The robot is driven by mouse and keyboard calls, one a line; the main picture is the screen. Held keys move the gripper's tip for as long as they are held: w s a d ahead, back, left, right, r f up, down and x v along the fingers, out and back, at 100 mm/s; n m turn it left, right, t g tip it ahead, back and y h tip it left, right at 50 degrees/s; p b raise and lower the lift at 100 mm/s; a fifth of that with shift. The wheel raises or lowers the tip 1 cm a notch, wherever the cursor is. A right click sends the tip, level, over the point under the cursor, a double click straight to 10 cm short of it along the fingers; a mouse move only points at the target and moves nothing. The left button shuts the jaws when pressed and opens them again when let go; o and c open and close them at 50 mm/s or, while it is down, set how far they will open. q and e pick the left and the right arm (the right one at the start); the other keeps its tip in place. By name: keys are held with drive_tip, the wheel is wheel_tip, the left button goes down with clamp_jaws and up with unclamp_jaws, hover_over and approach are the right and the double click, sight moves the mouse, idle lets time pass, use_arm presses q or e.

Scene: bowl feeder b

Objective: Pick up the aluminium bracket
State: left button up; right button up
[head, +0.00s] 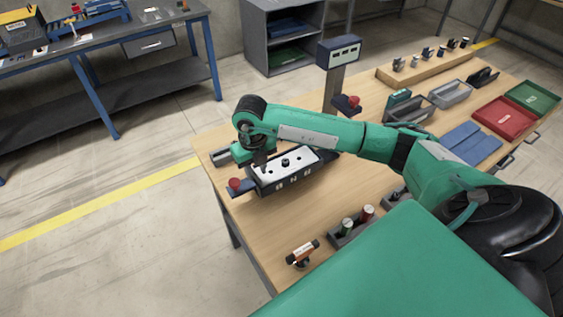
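I cannot make out with certainty an aluminium bracket; it may be hidden or too small to tell. My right arm reaches in from the right across the wooden table. My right gripper (259,158) is dark and hangs down at the left end of a black fixture with a pale top plate (300,166). The fingertips are small and dark there, so I cannot tell whether they are open, shut, or touching anything. My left gripper is not in view.
Red buttons flank the fixture's left side (235,184) and the display post (352,101). Grey bins (451,94), a red tray (504,118) and a green tray (533,97) stand at the right. A holder with cylinders (350,234) is nearer. Bare wood (300,212) lies before the fixture.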

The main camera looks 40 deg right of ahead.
drive_tip(key=shift+f, duration=0.4)
drive_tip(key=shift+c, duration=0.4)
clamp_jaws()
drive_tip(key=shift+r, duration=0.2)
